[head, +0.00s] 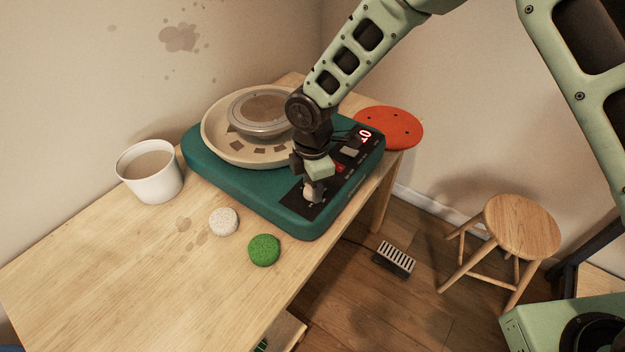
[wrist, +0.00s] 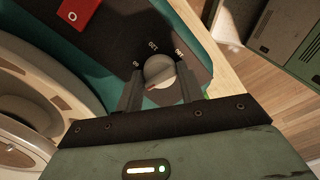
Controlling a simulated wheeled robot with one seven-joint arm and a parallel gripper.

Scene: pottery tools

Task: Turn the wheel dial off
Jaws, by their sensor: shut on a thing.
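The teal pottery wheel (head: 275,196) sits on the wooden table, with its round wheel head and cream splash pan on top. Its black control panel (head: 293,206) is at the front right corner. The pale dial (head: 311,194) is on this panel and also shows in the wrist view (wrist: 159,69), with white markings around it. My gripper (head: 316,181) is over the panel, pointing down. In the wrist view its two dark fingers (wrist: 159,92) are shut on the dial, one on each side. A red switch (wrist: 77,12) is farther along the panel. The head view shows a lit red display (head: 365,133).
A white bucket (head: 151,184) stands left of the wheel. A speckled white sponge (head: 223,221) and a green sponge (head: 264,250) lie in front of it. An orange-red disc (head: 390,127) lies behind. A stool (head: 521,228) and a pedal (head: 394,259) are on the floor.

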